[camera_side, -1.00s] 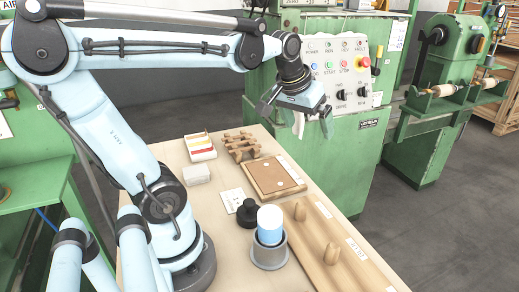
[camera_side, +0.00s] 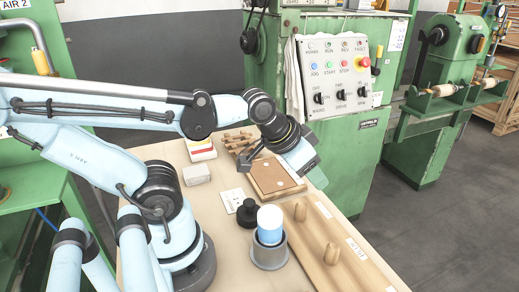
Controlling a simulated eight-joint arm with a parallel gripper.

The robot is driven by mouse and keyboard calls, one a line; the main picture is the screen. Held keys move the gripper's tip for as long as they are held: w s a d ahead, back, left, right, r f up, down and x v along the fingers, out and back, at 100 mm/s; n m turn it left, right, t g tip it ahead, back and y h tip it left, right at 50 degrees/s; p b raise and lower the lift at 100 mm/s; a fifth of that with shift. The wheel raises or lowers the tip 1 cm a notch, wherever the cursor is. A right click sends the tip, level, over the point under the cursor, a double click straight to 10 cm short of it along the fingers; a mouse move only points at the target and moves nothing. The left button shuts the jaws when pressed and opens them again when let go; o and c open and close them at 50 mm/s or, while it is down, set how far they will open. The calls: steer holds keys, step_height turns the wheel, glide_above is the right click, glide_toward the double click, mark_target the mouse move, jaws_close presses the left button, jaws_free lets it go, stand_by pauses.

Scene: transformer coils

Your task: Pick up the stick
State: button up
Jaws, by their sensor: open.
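No single object stands out clearly as the stick. Short brown wooden pieces (camera_side: 236,136) lie in a rack-like group at the back of the table, partly behind my arm. A white and blue cylinder (camera_side: 270,222) stands upright in a grey round holder (camera_side: 268,257). My gripper (camera_side: 312,174) is open, pointing down and right, above the far right part of the table, near the flat wooden tray. I see nothing held; its fingertips are partly hard to make out.
A black knob-like part (camera_side: 248,213), a white card (camera_side: 231,199), a grey block (camera_side: 196,174) and a small white box (camera_side: 201,150) are nearby. A green machine with a control panel (camera_side: 335,75) stands behind the table.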

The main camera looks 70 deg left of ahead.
steer(key=w+a+r+g+y, duration=0.2)
steer(key=w+a+r, duration=0.2)
steer(key=a, duration=0.6)
steer(key=g+h, duration=0.2)
steer(key=g, duration=0.3)
glide_above(238, 136)
step_height(238, 136, down, 3)
step_height(238, 136, down, 6)
steer(key=shift+f, duration=0.25)
steer(key=shift+s+f, duration=0.2)
steer(key=shift+f, duration=2.5)
steer(key=shift+c, duration=0.2)
jaws_close()
